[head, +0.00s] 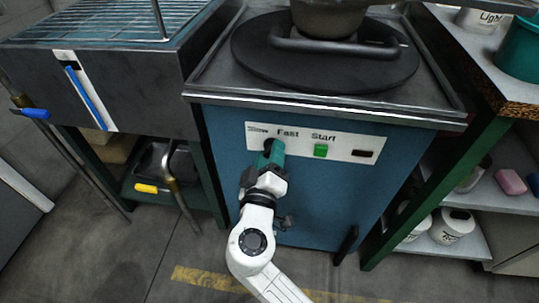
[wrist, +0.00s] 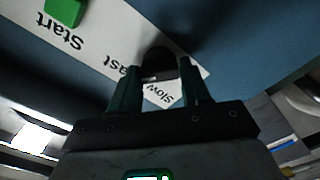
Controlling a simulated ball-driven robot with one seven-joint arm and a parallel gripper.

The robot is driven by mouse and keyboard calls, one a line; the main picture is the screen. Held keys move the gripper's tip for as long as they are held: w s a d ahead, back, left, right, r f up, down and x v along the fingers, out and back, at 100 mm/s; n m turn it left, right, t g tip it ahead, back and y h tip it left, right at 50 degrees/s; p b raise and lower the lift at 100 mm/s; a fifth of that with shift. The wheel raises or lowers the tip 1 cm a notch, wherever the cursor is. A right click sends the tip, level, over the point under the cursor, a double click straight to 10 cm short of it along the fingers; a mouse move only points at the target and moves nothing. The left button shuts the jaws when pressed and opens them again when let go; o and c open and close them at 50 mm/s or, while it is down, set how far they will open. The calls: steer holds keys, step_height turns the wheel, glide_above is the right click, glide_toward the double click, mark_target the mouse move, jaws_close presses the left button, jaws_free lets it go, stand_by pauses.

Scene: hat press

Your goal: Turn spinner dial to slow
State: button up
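The spinner dial is a dark round knob (wrist: 158,62) on the white label panel (head: 354,149) of the blue cabinet. In the head view my gripper (head: 269,153) reaches the panel from below and hides much of the dial. The fingers stand apart, one on each side of the dial. I cannot tell whether they touch it. The dial's pointer direction is not clear.
A green Start button (head: 320,151) sits right of the dial, and it also shows in the wrist view (wrist: 64,11). A black press plate (head: 325,60) tops the cabinet. Shelves flank it on both sides.

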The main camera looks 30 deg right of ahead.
steer(key=c, duration=0.6)
steer(key=shift+o, duration=0.2)
steer(key=shift+n, duration=0.3)
steer(key=n+p, duration=0.8)
steer(key=n, duration=0.3)
steer(key=shift+n+p, duration=0.35)
steer(key=shift+n, duration=0.05)
steer(key=shift+f+n+p, duration=0.15)
steer(key=shift+n+p, duration=1)
steer(key=shift+n, duration=0.65)
